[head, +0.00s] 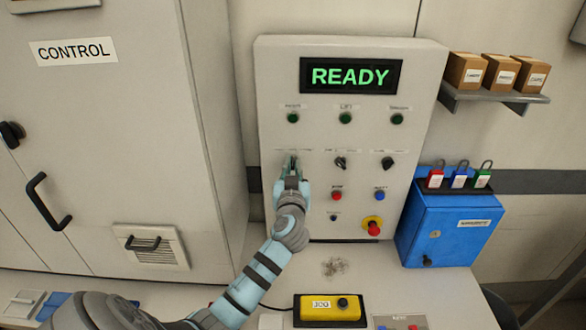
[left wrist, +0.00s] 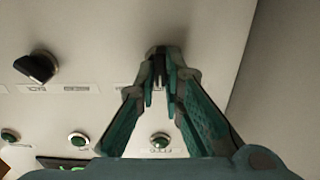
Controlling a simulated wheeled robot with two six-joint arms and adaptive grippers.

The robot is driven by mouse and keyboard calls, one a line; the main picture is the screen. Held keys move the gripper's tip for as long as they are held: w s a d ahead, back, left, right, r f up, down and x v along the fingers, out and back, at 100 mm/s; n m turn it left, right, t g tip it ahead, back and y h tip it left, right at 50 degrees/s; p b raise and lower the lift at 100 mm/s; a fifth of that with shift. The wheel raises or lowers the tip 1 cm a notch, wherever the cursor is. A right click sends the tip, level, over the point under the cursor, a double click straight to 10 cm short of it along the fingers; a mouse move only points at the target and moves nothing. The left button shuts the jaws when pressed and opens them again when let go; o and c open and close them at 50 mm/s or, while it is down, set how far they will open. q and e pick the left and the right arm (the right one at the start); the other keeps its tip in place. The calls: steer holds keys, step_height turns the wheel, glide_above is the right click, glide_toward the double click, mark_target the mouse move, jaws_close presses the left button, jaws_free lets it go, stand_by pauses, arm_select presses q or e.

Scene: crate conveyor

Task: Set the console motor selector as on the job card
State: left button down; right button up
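The console (head: 420,75) is an upright pale panel whose display (head: 351,76) reads READY in green. It has a row of three selectors. The middle selector (head: 340,163) and right selector (head: 388,163) are black knobs, with labels too small to read. My left gripper (head: 292,172) is at the left selector and mostly covers it. In the left wrist view its fingers (left wrist: 163,88) converge around a dark knob, the left selector (left wrist: 158,52), and appear closed on it. A neighbouring black knob (left wrist: 36,67) sits apart, turned at a slant. My right gripper is out of view. I cannot identify a job card.
Green lamps (head: 345,118) sit above the selectors; red and blue buttons and a red emergency stop (head: 373,228) sit below. A yellow box (head: 330,309) stands on the desk (head: 400,284). A blue lock box (head: 450,228) is at right, a control cabinet (head: 100,130) at left.

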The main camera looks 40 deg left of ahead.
arm_select(q)
steer(key=shift+m, duration=0.3)
steer(key=m, duration=0.4)
steer(key=shift+m+p, duration=0.3)
steer(key=shift+p, duration=0.05)
steer(key=shift+w+d+m+p, duration=0.1)
steer(key=shift+m+p, duration=0.45)
steer(key=shift+m, duration=1.65)
steer(key=c, duration=1.7)
jaws_free()
